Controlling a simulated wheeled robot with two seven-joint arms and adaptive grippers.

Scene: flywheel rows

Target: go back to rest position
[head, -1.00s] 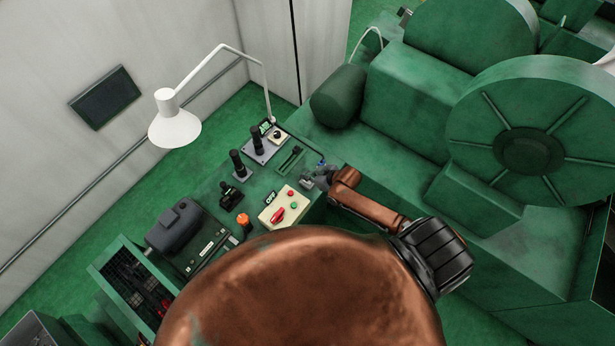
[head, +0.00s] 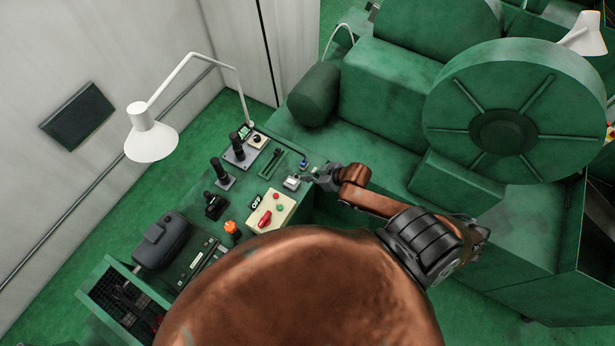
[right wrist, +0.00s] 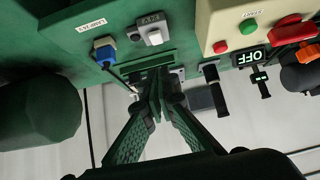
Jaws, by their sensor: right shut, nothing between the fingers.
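My right gripper (head: 318,175) is at the right edge of the green control desk (head: 236,240) in the head view, beside a small grey-white switch (head: 292,182) and a blue switch (head: 304,164). In the right wrist view its two fingers (right wrist: 156,98) are together and empty. There the blue switch (right wrist: 104,52) and the grey-white switch (right wrist: 152,36) show beyond the fingers, apart from them in the picture. My left gripper is not in view.
A cream box (head: 271,211) with a red rotary handle, an orange knob (head: 231,227) and black levers (head: 222,173) stand on the desk. A white lamp (head: 152,142) rises at left. A large green flywheel (head: 515,115) and machine blocks fill the right.

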